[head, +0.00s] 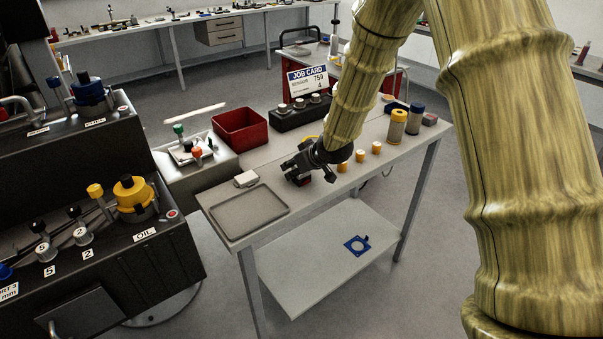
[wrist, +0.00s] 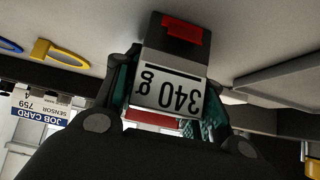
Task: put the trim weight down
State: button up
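The trim weight (wrist: 168,92) is a dark block with a white label reading "340 g" and a red patch. It sits between the two fingers of my gripper (wrist: 165,125) in the wrist view, and they close on its sides. In the head view my gripper (head: 297,172) is low over the middle of the grey table (head: 327,172), and only a small dark and red bit of the weight (head: 304,181) shows below it. I cannot tell whether the weight touches the table top.
A shallow grey tray (head: 249,212) and a small white block (head: 246,179) lie left of my gripper. A red bin (head: 240,129), a black holder (head: 300,115) and a job card (head: 307,80) stand behind. Small orange-and-white pieces (head: 360,156) and yellow- and blue-topped cylinders (head: 397,127) are to the right.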

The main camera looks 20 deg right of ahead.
grip_shut()
jog(key=shift+r, duration=0.1)
